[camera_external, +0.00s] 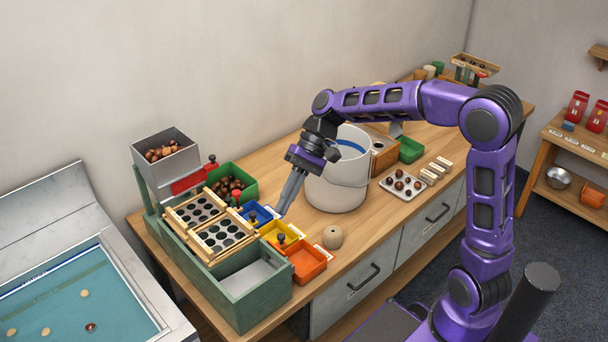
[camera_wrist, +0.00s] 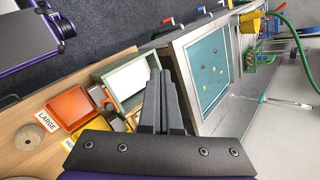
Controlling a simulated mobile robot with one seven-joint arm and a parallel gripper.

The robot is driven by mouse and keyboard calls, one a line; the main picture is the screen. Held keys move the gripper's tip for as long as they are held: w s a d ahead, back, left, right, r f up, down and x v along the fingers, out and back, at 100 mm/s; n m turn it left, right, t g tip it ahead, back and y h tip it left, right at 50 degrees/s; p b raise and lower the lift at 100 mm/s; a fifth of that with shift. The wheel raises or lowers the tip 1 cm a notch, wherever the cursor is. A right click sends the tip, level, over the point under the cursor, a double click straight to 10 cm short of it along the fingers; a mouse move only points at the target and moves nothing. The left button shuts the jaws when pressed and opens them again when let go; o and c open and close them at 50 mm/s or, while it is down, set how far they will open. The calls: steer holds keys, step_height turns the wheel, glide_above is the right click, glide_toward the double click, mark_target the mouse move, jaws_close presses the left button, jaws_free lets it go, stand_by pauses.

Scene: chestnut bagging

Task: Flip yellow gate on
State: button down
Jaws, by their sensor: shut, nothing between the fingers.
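In the external view, the yellow bin (camera_external: 271,229) sits between a blue bin (camera_external: 264,212) and an orange bin (camera_external: 309,259) along the right side of the green sorter (camera_external: 240,299). A dark knob (camera_external: 281,238) stands at the yellow bin; I cannot tell whether it is the yellow gate's lever or how it is set. My gripper (camera_external: 281,213) is shut and empty, pointing down above the blue and yellow bins. In the wrist view, my gripper (camera_wrist: 158,76) covers part of the sorter. The yellow bin (camera_wrist: 93,134) shows only partly, beside the orange bin (camera_wrist: 70,108).
A white bucket (camera_external: 335,190) stands just right of my gripper. A chestnut hopper (camera_external: 166,155) and a green bin of chestnuts (camera_external: 246,174) are at the back left. A round wooden piece (camera_external: 332,237) lies near the orange bin. A sink (camera_external: 75,280) is at left.

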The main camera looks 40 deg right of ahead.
steer(key=w+d+f+m+t+y+p, duration=0.2)
steer(key=w+d+f+m+y, duration=0.4)
steer(key=w+d+f+m, duration=0.3)
steer(key=m+t+p, duration=0.1)
steer(key=m+t, duration=0.6)
steer(key=m, duration=0.3)
glide_toward(255, 220)
steer(key=shift+y, duration=0.4)
steer(key=x, duration=0.5)
steer(key=shift+w+a+f, duration=0.1)
steer(key=shift+w+f, duration=0.2)
steer(key=shift+f, duration=0.05)
steer(key=shift+w+a+r, duration=0.15)
steer(key=shift+a+r, duration=0.15)
steer(key=shift+w+a+r+p, duration=0.15)
steer(key=shift+r+p, duration=0.2)
steer(key=shift+r, duration=0.2)
steer(key=shift+a+r+p, duration=0.15)
steer(key=shift+r+p, duration=0.15)
steer(key=shift+r, duration=0.25)
